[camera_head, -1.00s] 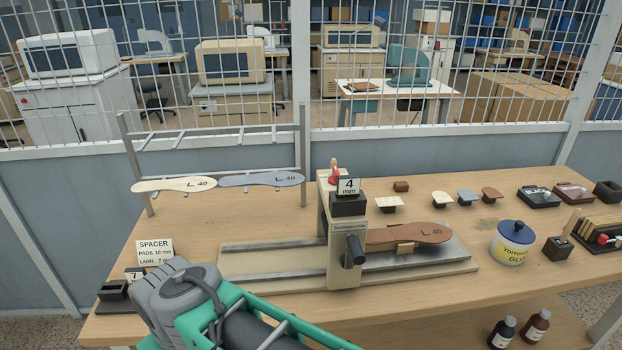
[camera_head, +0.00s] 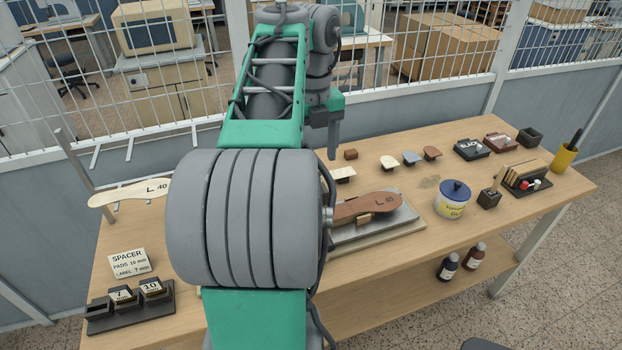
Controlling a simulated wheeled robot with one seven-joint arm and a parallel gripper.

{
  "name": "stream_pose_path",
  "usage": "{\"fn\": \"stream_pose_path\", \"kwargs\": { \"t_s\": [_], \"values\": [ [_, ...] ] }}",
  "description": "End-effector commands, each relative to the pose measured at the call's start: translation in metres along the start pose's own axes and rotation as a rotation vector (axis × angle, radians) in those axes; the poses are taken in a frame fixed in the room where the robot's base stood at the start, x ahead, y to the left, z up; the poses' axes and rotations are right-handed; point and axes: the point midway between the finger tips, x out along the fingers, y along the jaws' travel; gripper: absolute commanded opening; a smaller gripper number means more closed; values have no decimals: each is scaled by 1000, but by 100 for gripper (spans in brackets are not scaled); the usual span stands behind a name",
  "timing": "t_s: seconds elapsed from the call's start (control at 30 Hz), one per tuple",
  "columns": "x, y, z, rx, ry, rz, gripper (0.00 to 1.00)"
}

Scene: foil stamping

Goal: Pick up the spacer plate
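A black rack (camera_head: 140,316) stands at the table's front left. It holds a spacer plate marked 7 (camera_head: 124,299) and one marked 10 (camera_head: 152,290); its left slot appears empty. The press with the 4 mm spacer plate, visible earlier, is now mostly hidden behind my arm. A brown sole (camera_head: 366,207) shows at the press's right end. My gripper (camera_head: 334,150) hangs at the end of the raised arm, near the table's back edge and well away from the rack. It is small and seen from behind, so its fingers cannot be read.
A sign reading SPACER (camera_head: 129,263) stands behind the rack. A pale sole (camera_head: 130,193) hangs at the left. A glue pot (camera_head: 453,200) stands right of the press, with bottles (camera_head: 474,256) on the lower shelf. My arm covers the table's middle.

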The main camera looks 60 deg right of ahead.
Motion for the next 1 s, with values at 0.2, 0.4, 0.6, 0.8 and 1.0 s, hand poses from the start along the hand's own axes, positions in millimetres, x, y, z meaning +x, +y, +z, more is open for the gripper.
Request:
{"fn": "stream_pose_path", "kwargs": {
  "t_s": [0.2, 0.4, 0.6, 0.8, 1.0],
  "values": [
    [43, 2, -2, -5, -1, -2, 67],
    [71, 3, -4, -8, -1, -3, 67],
    [68, 3, -4, -9, -1, -3, 67],
    [68, 3, -4, -10, -1, -3, 55],
    [68, 3, -4, -10, -1, -3, 39]
  ]
}}
